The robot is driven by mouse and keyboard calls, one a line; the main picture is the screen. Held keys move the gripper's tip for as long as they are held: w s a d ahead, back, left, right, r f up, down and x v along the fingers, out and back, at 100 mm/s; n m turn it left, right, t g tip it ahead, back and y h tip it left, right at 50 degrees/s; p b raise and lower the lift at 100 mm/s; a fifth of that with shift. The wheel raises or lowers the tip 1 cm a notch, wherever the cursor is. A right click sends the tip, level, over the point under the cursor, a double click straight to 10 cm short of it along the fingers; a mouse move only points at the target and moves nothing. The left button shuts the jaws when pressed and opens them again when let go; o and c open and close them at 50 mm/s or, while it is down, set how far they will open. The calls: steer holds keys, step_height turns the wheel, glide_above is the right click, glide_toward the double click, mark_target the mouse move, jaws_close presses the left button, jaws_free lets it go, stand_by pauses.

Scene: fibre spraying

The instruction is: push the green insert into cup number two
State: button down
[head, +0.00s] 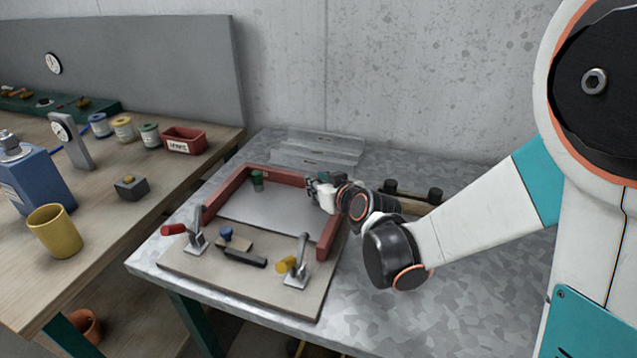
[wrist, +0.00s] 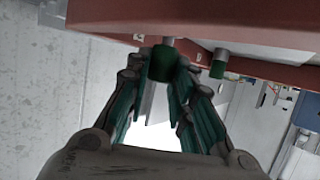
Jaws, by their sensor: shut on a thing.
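My gripper (head: 318,188) is at the right back corner of the red frame. In the wrist view my gripper (wrist: 163,72) has its green-padded fingers closed around a dark green cylindrical insert (wrist: 161,63). A short grey cylinder, perhaps a cup, shows directly behind that insert at the red rail; I cannot tell how deep the two are joined. A second green cylinder (wrist: 217,69) with a grey part stands apart from my fingers. In the head view a green cylinder (head: 257,181) stands at the frame's back left corner. No cup numbers are readable.
The red frame (head: 222,190) surrounds a grey sheet on a board. Dark-ended rollers (head: 434,195) lie right of my gripper. The metal table (head: 460,270) is clear at front right.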

steer(key=shift+f, duration=0.5)
steer(key=c, duration=1.3)
jaws_free()
steer(key=shift+s, duration=0.1)
steer(key=v, duration=1.1)
steer(key=shift+a+r, duration=0.1)
steer(key=shift+a, duration=0.05)
steer(key=shift+s+r, duration=0.15)
steer(key=shift+s, duration=0.3)
steer(key=shift+d, duration=0.25)
steer(key=s+d+m+g+h, duration=0.1)
steer(key=s+d+h, duration=0.1)
steer(key=s+d, duration=0.2)
steer(key=s+d+m+g+h, duration=0.2)
steer(key=s+d, duration=0.3)
steer(key=s, duration=0.4)
steer(key=s+d+r+m+g+h, duration=0.1)
steer(key=s+d+m+g, duration=0.1)
steer(key=s+d, duration=0.3)
steer(key=shift+s+d+h, duration=0.2)
steer(key=shift+s+h, duration=0.2)
steer(key=shift+s, duration=0.3)
